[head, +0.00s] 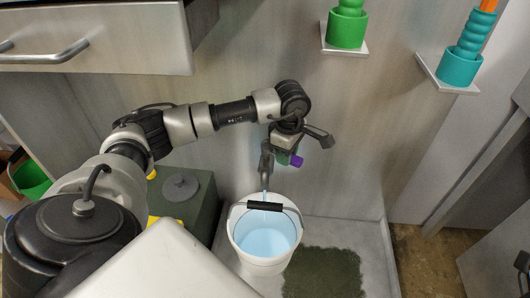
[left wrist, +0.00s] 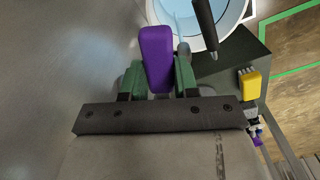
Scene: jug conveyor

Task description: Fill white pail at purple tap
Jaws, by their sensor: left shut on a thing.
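The white pail (head: 238,241) stands upright below the tap spout (head: 265,163), with light-blue water inside and its black-gripped handle (head: 265,206) across the top. A thin blue stream runs from the spout into the pail. The purple tap handle (head: 297,160) is on the wall above. My left gripper (head: 287,158) is at the handle. In the left wrist view the purple handle (left wrist: 157,55) sits between the green fingertips of my left gripper (left wrist: 157,78), which are shut on it. The pail (left wrist: 246,13) shows partly at the top there. My right gripper is not in view.
A dark green box (head: 196,208) with a grey knob stands left of the pail. A dark green mat (head: 322,273) lies right of it on the grey floor. Wall shelves hold a green fixture (head: 346,28) and a teal one (head: 459,65). A drawer (head: 100,38) juts out upper left.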

